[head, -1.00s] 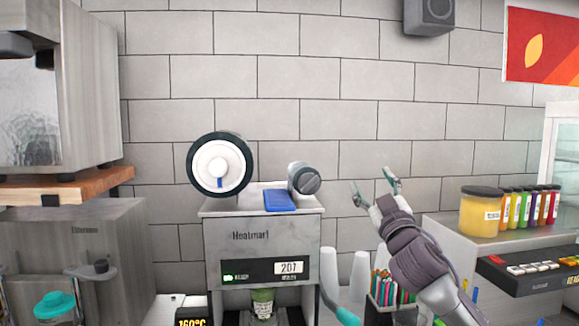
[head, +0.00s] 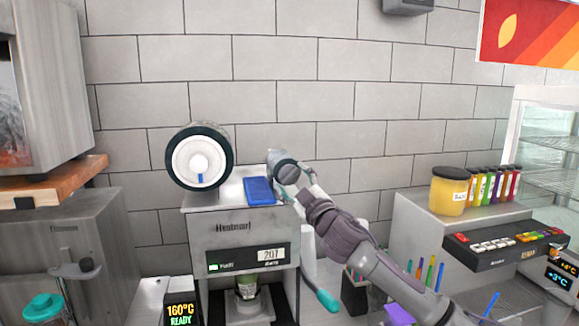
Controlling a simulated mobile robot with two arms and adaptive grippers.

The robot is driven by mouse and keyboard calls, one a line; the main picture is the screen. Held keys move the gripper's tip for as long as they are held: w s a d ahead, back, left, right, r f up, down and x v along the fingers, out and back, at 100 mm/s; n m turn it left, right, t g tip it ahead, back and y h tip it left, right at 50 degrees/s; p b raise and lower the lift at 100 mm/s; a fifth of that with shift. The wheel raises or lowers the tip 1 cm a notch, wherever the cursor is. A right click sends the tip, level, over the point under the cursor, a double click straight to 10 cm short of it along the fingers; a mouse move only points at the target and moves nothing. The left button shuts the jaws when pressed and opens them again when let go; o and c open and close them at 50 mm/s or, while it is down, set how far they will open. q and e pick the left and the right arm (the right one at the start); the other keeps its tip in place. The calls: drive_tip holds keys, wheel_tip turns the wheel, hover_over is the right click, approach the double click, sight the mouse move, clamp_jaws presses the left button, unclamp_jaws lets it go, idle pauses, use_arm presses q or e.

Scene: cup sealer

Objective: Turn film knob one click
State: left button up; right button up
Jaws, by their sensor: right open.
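The cup sealer (head: 230,228) stands in the middle of the head view, with a display reading 207. The film roll (head: 199,158), white with a black rim and a blue mark at its hub, sits on its top left. The grey film knob (head: 285,172) is on the top right, partly hidden by my right gripper (head: 291,183). The right gripper is open, with its fingers at the knob; I cannot tell whether they touch it. My left gripper is not in view.
A cup (head: 246,287) stands inside the sealer. A teal-handled tool (head: 326,299) and a pen holder (head: 354,292) are below my right arm. A yellow jar (head: 449,190) stands at right.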

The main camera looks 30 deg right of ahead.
drive_tip(key=shift+w+d+r, duration=0.1)
drive_tip(key=shift+w+r, duration=0.15)
drive_tip(key=shift+w, duration=0.5)
drive_tip(key=c, duration=0.9)
drive_tip(key=shift+f+m+b, duration=0.25)
drive_tip(key=shift+m+b, duration=0.35)
drive_tip(key=shift+b, duration=0.05)
drive_tip(key=m+h+b, duration=0.2)
drive_tip(key=m+b, duration=0.1)
drive_tip(key=m, duration=0.1)
drive_tip(key=m+h+b, duration=0.2)
drive_tip(key=m+b, duration=0.2)
drive_tip(key=m+h+b, duration=0.2)
drive_tip(key=m+b, duration=0.1)
drive_tip(key=m, duration=0.1)
drive_tip(key=shift+f+h+b, duration=0.1)
drive_tip(key=shift+h+b, duration=0.2)
drive_tip(key=shift+b, duration=0.1)
drive_tip(key=m+h+b, duration=0.1)
drive_tip(key=m, duration=0.2)
drive_tip(key=shift+w+m+h, duration=0.1)
drive_tip(key=shift+m+h, duration=0.2)
drive_tip(key=shift+h, duration=0.1)
drive_tip(key=shift+r+m+g+h+b, duration=0.2)
drive_tip(key=shift+m+g+h+b, duration=0.4)
drive_tip(key=shift+m, duration=1.4)
